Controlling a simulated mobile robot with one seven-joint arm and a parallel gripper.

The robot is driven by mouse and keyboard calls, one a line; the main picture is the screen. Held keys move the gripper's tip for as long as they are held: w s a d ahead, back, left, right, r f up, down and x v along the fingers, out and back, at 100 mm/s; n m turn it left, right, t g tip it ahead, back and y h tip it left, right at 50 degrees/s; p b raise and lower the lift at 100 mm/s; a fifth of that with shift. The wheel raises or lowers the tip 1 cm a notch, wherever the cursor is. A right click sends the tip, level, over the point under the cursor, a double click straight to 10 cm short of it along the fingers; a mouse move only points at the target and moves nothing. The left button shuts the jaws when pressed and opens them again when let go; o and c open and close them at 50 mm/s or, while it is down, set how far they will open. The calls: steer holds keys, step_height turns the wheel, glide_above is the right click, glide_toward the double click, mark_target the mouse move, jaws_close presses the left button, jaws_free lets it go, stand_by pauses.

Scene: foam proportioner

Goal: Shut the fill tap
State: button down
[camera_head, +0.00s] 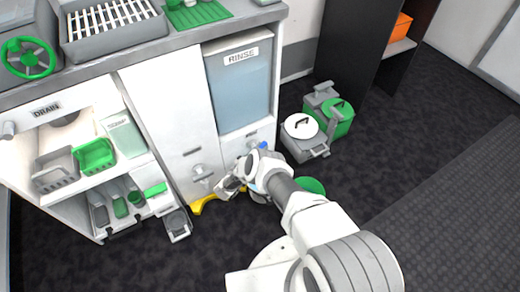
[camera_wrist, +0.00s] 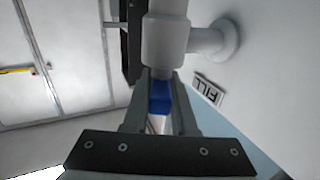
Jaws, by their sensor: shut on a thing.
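The fill tap (camera_wrist: 165,42) is a pale grey valve body on a short pipe that runs to a round flange on the white wall. Its small blue handle (camera_wrist: 159,98) sits between the fingers of my gripper (camera_wrist: 160,82), which is shut on it in the wrist view. A tilted FILL label (camera_wrist: 209,90) is on the wall beside the tap. In the head view my arm reaches the lower front of the unit under the RINSE tank (camera_head: 240,88) and hides most of the tap there.
Another tap (camera_head: 202,173) is on the panel to the left. Open shelves under the DRAIN sign (camera_head: 47,108) hold green and grey bins. A grey lidded container (camera_head: 303,142) and a green one (camera_head: 340,117) stand on the floor to the right.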

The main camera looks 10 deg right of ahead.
steer(key=shift+w+m+g+h, duration=0.1)
steer(key=shift+m+g+h, duration=0.2)
stand_by(0.4)
steer(key=c, duration=0.7)
jaws_free()
steer(key=v, duration=1.7)
steer(key=shift+a, duration=0.15)
